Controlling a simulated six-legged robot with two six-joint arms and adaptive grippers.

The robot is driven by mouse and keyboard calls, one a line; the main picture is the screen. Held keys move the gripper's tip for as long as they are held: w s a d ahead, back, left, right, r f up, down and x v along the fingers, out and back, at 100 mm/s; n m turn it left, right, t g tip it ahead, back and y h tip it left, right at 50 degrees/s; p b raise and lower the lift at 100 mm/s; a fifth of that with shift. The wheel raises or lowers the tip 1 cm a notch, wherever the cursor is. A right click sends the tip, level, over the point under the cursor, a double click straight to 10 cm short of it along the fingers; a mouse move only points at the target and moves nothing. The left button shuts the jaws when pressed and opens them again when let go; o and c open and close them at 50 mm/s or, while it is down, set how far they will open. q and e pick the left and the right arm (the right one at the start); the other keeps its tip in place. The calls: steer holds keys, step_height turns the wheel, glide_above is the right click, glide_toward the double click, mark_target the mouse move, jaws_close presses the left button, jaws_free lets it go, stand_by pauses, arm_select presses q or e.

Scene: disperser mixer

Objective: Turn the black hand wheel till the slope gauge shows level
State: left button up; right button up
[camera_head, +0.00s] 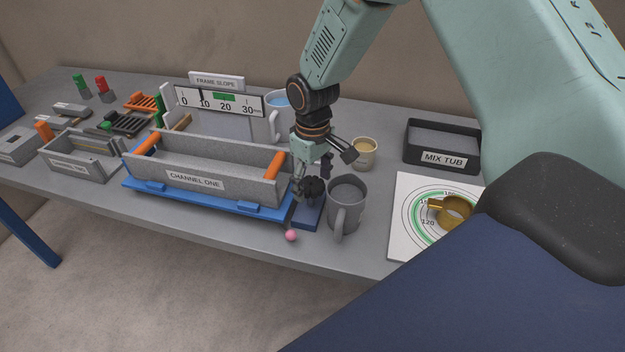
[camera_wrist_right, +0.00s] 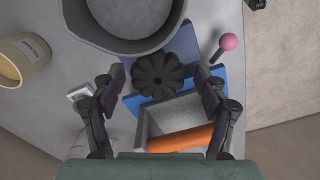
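The black hand wheel (camera_head: 312,188) sits at the right end of the blue frame that bears the grey trough labelled CHANNEL ONE (camera_head: 215,172). In the right wrist view the lobed wheel (camera_wrist_right: 158,75) lies between my right gripper's fingers (camera_wrist_right: 160,78). The fingers are open, with a gap on each side of the wheel. In the head view my right gripper (camera_head: 322,165) points down over the wheel and partly covers it. The FRAME SLOPE gauge (camera_head: 245,102) stands behind the trough. Its dark pointer is near 10, left of the green band. My left gripper is out of view.
A grey mug (camera_head: 346,205) stands close to the right of the wheel. A pink ball knob (camera_head: 291,236) sticks out at the front. A beige cup (camera_head: 364,152), a black MIX TUB (camera_head: 442,143) and a dial sheet (camera_head: 405,222) are further right.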

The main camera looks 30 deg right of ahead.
steer(key=shift+w+d+f, duration=0.2)
steer(key=shift+d, duration=0.05)
steer(key=shift+c, duration=1.4)
steer(key=shift+s+a+r, duration=0.15)
steer(key=shift+s, duration=0.05)
steer(key=c, duration=0.7)
steer(key=shift+o, duration=0.2)
steer(key=shift+n, duration=0.3)
